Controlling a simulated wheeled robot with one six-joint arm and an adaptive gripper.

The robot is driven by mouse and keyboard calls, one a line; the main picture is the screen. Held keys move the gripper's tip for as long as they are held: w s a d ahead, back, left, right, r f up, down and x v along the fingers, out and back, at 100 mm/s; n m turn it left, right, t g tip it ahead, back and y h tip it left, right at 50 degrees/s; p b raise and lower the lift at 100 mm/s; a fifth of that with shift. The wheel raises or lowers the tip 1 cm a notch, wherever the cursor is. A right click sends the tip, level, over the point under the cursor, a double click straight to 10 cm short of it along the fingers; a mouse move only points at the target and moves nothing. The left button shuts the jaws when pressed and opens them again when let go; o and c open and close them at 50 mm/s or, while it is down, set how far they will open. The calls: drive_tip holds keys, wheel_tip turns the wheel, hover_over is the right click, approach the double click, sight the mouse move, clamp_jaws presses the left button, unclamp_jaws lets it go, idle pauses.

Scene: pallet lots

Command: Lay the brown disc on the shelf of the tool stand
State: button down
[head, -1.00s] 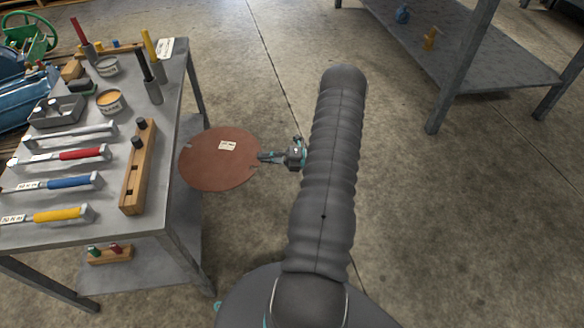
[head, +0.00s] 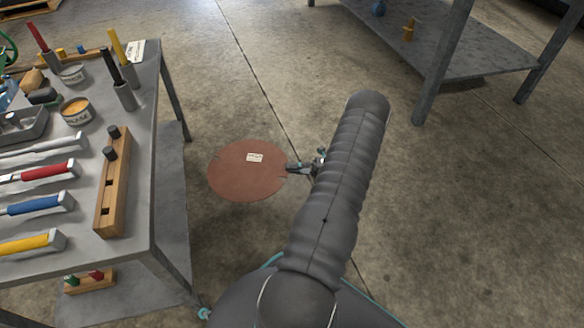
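The brown disc (head: 247,172) is a flat round plate with a small white label, held level in the air to the right of the tool stand. My gripper (head: 294,169) is shut on the disc's right edge; my arm partly hides the gripper. The tool stand (head: 140,185) is a grey metal table at the left. Its lower shelf (head: 172,220) shows below the top and is bare along its right part. The disc is apart from the stand, with a strip of floor visible between them.
The stand's top holds hammers, a wooden block (head: 113,190), tins and upright tools. A small wooden rack (head: 90,281) sits on the lower shelf near the front. Stand legs edge the shelf. Another grey shelf unit (head: 450,40) stands at the upper right. Floor between is clear.

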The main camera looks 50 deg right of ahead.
drive_tip(key=w+a+f, duration=0.2)
drive_tip(key=w+a, duration=0.7)
drive_tip(key=a, duration=0.5)
drive_tip(key=w+a+f, duration=0.3)
drive_tip(key=w+a, duration=0.7)
drive_tip(key=a, duration=0.4)
drive_tip(key=shift+f, duration=0.2)
idle(0.8)
drive_tip(key=c, duration=1.2)
unclamp_jaws()
drive_tip(key=shift+c, duration=0.2)
drive_tip(key=v, duration=1.2)
drive_tip(key=shift+s+a, duration=0.1)
